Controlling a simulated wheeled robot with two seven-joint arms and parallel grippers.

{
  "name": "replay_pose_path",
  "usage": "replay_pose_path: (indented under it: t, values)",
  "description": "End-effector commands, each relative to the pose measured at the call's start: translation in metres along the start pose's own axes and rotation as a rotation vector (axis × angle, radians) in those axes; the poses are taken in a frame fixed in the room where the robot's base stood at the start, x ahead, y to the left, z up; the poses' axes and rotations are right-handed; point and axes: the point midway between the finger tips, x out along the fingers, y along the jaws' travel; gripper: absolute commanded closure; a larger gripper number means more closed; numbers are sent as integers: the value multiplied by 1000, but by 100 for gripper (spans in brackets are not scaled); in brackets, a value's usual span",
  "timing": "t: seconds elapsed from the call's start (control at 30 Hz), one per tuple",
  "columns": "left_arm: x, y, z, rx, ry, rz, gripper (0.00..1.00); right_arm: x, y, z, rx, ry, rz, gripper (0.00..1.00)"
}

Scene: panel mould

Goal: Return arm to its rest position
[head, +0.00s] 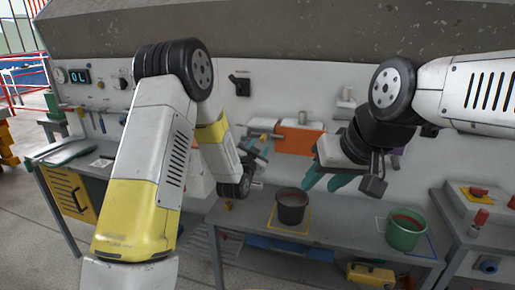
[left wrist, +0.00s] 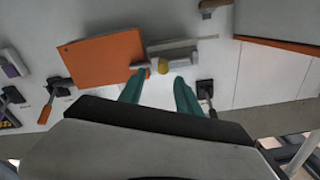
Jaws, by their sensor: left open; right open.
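My left arm rises at the left of the head view and bends down toward the back wall. Its gripper (head: 261,148) is small and partly hidden there, near the wall fittings left of an orange panel (head: 301,140). In the left wrist view, the two teal fingers of my left gripper (left wrist: 160,92) stand apart with nothing between them. The orange panel (left wrist: 102,60) is to their left, and a yellow-tipped fitting (left wrist: 163,66) lies beyond them. My right gripper (head: 326,180) is open and empty, its teal fingers pointing down-left in front of the wall, above the bench.
A dark pot (head: 291,209) stands on a yellow-marked spot of the bench (head: 345,240). A green bucket (head: 405,232) stands further right. A control box (head: 480,200) with a red button is at the right edge. A yellow case (head: 370,275) sits below the bench.

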Motion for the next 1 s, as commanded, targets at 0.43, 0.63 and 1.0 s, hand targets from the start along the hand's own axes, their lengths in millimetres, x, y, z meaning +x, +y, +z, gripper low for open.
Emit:
replay_pose_path:
  t: [0.43, 0.63, 1.0]
  values:
    - [-10, -29, -22, -50, -84, 13, 60, 0, 0, 0, 0, 0, 0, 59]
    - [-58, -72, -54, -167, -272, 43, 60, 0, 0, 0, 0, 0, 0, 59]
    - [-219, -109, -87, -400, -641, 78, 60, 0, 0, 0, 0, 0, 0, 59]
